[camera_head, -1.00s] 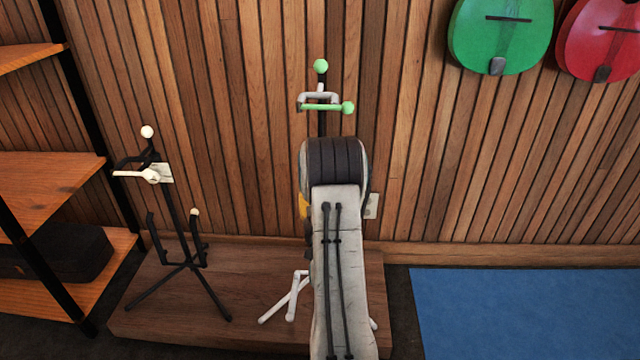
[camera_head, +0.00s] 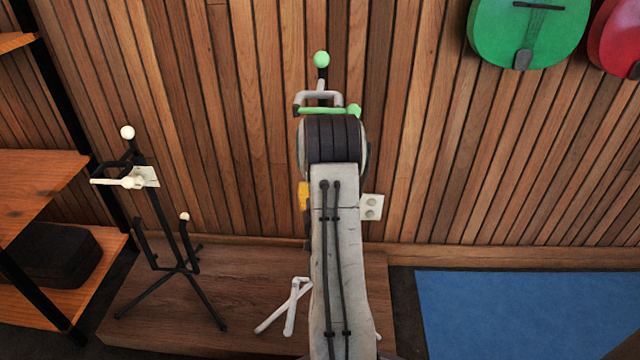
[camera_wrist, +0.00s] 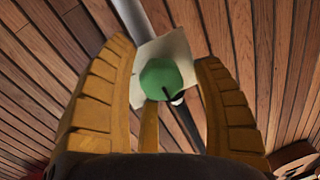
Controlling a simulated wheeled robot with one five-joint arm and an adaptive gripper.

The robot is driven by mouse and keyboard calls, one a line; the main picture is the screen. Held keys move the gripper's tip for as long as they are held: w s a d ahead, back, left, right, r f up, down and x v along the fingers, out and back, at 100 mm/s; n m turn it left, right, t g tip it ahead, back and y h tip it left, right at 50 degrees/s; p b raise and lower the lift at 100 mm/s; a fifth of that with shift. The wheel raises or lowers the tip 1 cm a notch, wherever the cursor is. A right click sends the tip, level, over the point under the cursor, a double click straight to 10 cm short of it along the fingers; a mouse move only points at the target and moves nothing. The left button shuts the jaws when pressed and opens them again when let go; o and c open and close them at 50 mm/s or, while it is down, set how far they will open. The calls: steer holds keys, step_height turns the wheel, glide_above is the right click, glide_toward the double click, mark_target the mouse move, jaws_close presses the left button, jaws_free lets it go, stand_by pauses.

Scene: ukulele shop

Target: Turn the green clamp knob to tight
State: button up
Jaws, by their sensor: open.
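A green ball-shaped knob (camera_wrist: 165,78) shows in the wrist view, between the yellow fingers of my gripper (camera_wrist: 165,58). The fingers are open, with a visible gap on both sides of the knob. A pale plate (camera_wrist: 158,52) is behind the knob. In the head view, a stand has a green ball (camera_head: 321,59) on top, a green bar (camera_head: 318,111) and a green ball (camera_head: 355,110) at the bar's right end. I cannot tell for sure which ball is between my fingers. My arm hides most of the stand and my gripper; only a yellow finger part shows.
A black stand (camera_head: 170,220) with white knobs (camera_head: 128,132) is on the wooden platform (camera_head: 240,270) at left, near a shelf (camera_head: 40,180). A slatted wall with an outlet (camera_head: 371,207) is behind. A blue mat (camera_head: 520,310) lies right; green (camera_head: 525,30) and red ukuleles hang above.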

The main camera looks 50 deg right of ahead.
steer(key=shift+c, duration=0.4)
steer(key=c, duration=1.1)
